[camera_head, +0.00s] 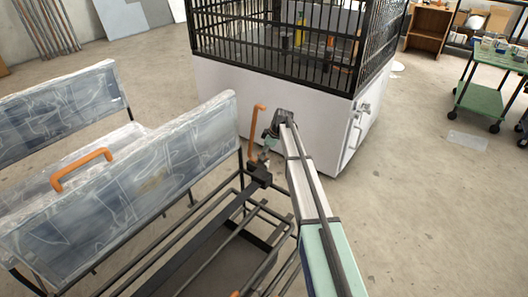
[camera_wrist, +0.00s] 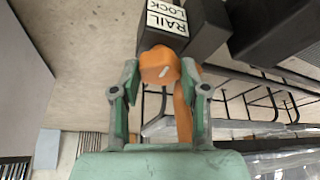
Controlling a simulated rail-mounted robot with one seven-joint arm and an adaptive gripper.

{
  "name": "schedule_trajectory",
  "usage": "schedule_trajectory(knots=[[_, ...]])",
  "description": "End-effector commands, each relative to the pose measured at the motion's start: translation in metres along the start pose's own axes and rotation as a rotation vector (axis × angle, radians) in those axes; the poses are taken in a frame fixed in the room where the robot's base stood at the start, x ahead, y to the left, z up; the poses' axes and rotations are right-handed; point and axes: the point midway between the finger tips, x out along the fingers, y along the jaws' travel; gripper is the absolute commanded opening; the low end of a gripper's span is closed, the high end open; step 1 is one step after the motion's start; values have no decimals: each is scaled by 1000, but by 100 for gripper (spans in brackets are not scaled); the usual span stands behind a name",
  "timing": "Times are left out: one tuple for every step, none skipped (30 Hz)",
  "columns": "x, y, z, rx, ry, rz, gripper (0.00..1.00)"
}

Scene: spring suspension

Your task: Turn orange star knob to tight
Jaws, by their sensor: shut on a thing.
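The orange star knob (camera_wrist: 160,66) sits below a black block with a white label reading "RAIL LOCK" (camera_wrist: 167,17) in the wrist view. A small pale mark shows on the knob's face. My gripper (camera_wrist: 160,78) is shut on the knob, with one green-padded finger on each side of it. In the head view my gripper (camera_head: 268,148) is by the corner of the black frame, above a black block (camera_head: 260,175). I cannot make out the knob there, as my gripper and arm cover that spot.
An upright orange handle (camera_head: 254,125) stands just left of my gripper. Plastic-wrapped seats (camera_head: 130,195) with another orange handle (camera_head: 80,168) fill the left. A white cabinet with a black cage (camera_head: 270,110) stands behind.

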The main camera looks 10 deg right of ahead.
Motion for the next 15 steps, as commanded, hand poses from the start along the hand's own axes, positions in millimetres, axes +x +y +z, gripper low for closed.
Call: schedule_trajectory(knots=[[1,-2,1,6,-2,-1,10],[1,-1,1,8,-2,0,10],[1,-1,1,10,-2,1,10],[1,-1,1,10,-2,1,10],[2,-1,1,11,-2,1,10],[2,-1,1,11,-2,1,10],[2,-1,1,11,-2,1,10],[2,-1,1,11,-2,1,10],[2,-1,1,11,-2,1,10],[2,-1,1,11,-2,1,10],[2,-1,1,11,-2,0,10],[2,-1,1,11,-2,0,10],[2,-1,1,11,-2,0,51],[2,-1,1,11,-2,0,62],[2,-1,1,10,-2,0,70]])
